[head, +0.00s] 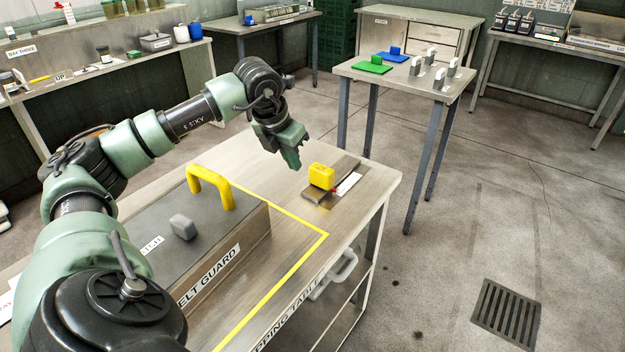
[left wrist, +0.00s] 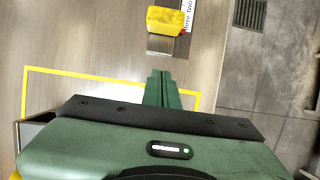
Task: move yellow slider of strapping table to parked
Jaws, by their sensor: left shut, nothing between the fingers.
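The yellow slider (head: 321,176) is a small block on a dark metal track plate (head: 346,168) at the far right end of the strapping table (head: 378,185). A white label strip lies beside it on the plate. The slider also shows at the top of the left wrist view (left wrist: 165,20). My left gripper (head: 294,164) hangs above the table, to the left of the slider and apart from it. Its fingers (left wrist: 162,76) are shut together and empty in the left wrist view. The label's words are too small to read in the head view. My right gripper is not in view.
A belt guard box (head: 235,238) with a yellow handle (head: 211,184) and a grey knob (head: 183,227) stands on the table near my left arm. Yellow tape marks the tabletop. A side table (head: 400,75) with green and blue pieces stands behind. The floor at right is clear.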

